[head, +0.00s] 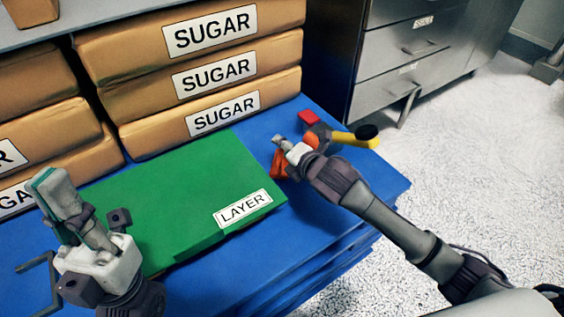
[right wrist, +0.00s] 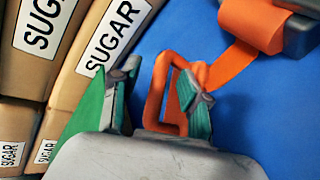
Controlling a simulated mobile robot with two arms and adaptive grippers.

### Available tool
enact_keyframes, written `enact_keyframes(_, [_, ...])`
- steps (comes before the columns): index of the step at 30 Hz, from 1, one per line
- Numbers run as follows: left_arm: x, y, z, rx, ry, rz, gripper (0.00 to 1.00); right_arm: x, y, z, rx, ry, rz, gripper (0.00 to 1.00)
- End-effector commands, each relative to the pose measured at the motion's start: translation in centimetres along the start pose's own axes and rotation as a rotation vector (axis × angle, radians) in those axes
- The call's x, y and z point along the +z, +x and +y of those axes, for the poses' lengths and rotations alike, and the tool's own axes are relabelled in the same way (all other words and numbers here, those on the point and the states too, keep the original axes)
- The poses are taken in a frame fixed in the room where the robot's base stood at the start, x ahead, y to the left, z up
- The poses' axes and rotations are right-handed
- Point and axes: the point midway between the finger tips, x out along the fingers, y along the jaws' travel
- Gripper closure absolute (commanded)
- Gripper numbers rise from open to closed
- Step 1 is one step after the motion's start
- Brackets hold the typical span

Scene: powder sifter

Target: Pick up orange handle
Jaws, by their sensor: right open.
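The orange handle is a bent loop seen in the right wrist view (right wrist: 155,92); in the head view an orange part (head: 277,164) shows beside my right gripper (head: 283,143). In the right wrist view my right gripper (right wrist: 158,88) is open, with one finger on each side of the loop. The right finger overlaps part of the orange piece; I cannot tell whether it touches. My left gripper (head: 62,200) is raised at the left of the head view, apart from the handle; its finger gap is not clear.
A green board labelled LAYER (head: 160,200) lies on the blue stacked surface (head: 330,215). SUGAR bags (head: 215,115) are stacked behind. A red block (head: 308,118) and a yellow piece with a black end (head: 352,138) lie near the handle. Grey drawers (head: 410,75) stand behind right.

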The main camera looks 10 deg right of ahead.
Motion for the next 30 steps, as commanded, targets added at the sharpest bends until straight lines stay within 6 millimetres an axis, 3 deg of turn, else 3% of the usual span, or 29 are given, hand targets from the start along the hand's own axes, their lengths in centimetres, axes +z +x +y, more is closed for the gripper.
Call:
enact_keyframes(2, [0.0,0.0,0.0,0.000,0.000,0.000,1.00,0.0,0.0,0.0,0.000,0.000,0.000,0.58])
enact_keyframes(9, [0.0,0.0,0.0,0.000,0.000,0.000,1.00,0.0,-0.1,0.0,0.000,0.000,0.000,0.98])
enact_keyframes(10, [0.0,0.0,0.0,0.000,0.000,0.000,1.00,0.0,-0.1,0.0,0.000,0.000,0.000,1.00])
enact_keyframes(22, [-0.1,0.3,0.0,0.000,-0.001,0.000,1.00,0.2,-0.2,0.3,0.002,-0.001,-0.001,1.00])
enact_keyframes(28, [-0.6,0.8,0.0,-0.015,-0.003,-0.034,1.00,1.6,-1.5,3.3,0.005,-0.003,-0.003,1.00])
enact_keyframes(30, [-0.6,1.8,0.0,-0.013,-0.003,-0.035,1.00,2.3,-2.2,4.8,0.005,-0.002,-0.003,1.00])
